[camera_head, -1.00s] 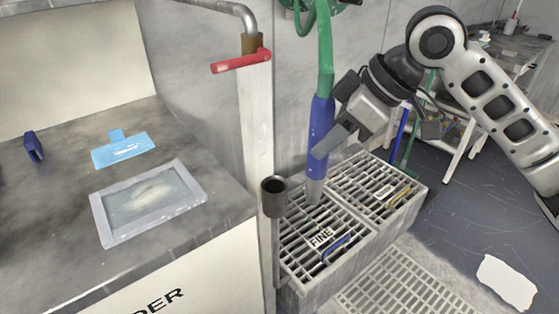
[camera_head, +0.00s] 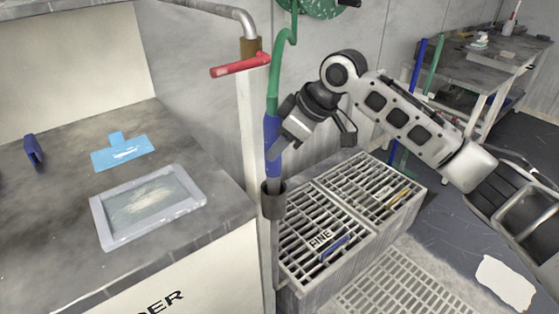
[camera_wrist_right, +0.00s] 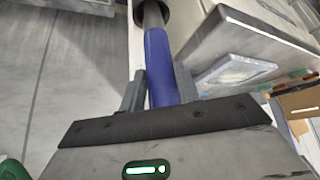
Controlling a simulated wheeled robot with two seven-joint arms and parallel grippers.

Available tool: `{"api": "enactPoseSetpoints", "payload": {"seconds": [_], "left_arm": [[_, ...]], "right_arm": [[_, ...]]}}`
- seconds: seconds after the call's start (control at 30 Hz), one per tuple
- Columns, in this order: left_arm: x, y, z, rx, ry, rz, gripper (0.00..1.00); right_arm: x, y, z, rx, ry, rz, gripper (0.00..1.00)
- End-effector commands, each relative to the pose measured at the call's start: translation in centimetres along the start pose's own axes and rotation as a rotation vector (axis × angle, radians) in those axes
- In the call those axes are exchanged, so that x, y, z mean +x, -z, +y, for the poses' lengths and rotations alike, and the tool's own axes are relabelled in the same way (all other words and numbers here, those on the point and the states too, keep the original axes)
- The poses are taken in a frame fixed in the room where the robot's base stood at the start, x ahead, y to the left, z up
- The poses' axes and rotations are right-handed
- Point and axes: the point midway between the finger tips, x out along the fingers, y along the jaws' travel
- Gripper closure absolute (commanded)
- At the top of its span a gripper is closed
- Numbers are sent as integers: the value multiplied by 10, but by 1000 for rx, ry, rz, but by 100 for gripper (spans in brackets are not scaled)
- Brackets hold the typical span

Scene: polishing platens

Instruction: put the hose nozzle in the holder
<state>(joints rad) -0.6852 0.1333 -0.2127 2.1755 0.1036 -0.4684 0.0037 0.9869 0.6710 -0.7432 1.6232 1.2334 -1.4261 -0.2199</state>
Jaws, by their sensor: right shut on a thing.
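The hose nozzle (camera_head: 272,140) has a blue grip and a grey tip, with a green hose rising from its top. My right gripper (camera_head: 277,150) is shut on its blue grip. The holder (camera_head: 273,206) is a dark cup on the pale post. The nozzle hangs upright with its tip at the cup's mouth; the tip's lower end is hidden by the cup. In the right wrist view the blue grip (camera_wrist_right: 163,66) lies between the two fingers and its grey tip meets the dark round holder (camera_wrist_right: 152,8). My left gripper is not in view.
A red lever (camera_head: 240,66) sticks out from the post above the holder. The slatted bins (camera_head: 330,225) stand to the right of the post.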

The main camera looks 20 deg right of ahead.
Motion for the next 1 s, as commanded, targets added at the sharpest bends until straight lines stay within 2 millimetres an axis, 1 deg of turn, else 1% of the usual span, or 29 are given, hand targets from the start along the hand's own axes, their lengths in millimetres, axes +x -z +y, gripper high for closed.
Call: {"api": "enactPoseSetpoints", "payload": {"seconds": [0.1, 0.2, 0.3, 0.7, 0.73, 0.77, 0.8, 1.0], "left_arm": [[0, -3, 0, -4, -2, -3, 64], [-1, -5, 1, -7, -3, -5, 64], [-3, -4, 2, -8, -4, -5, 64], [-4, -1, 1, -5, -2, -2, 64], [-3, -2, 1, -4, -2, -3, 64], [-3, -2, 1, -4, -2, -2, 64], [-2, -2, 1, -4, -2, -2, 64], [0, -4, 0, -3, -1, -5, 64]], "right_arm": [[18, -12, 0, 2, 1, -3, 98], [30, -20, 0, 3, 1, -2, 98], [37, -21, 2, 0, 0, 0, 98], [40, -23, 2, 0, 0, 0, 98], [42, -24, 2, 0, 0, -2, 65], [42, -24, 2, 0, 0, -2, 57], [42, -24, 2, 0, 0, -2, 46], [42, -24, 2, 0, 1, -2, 46]]}}
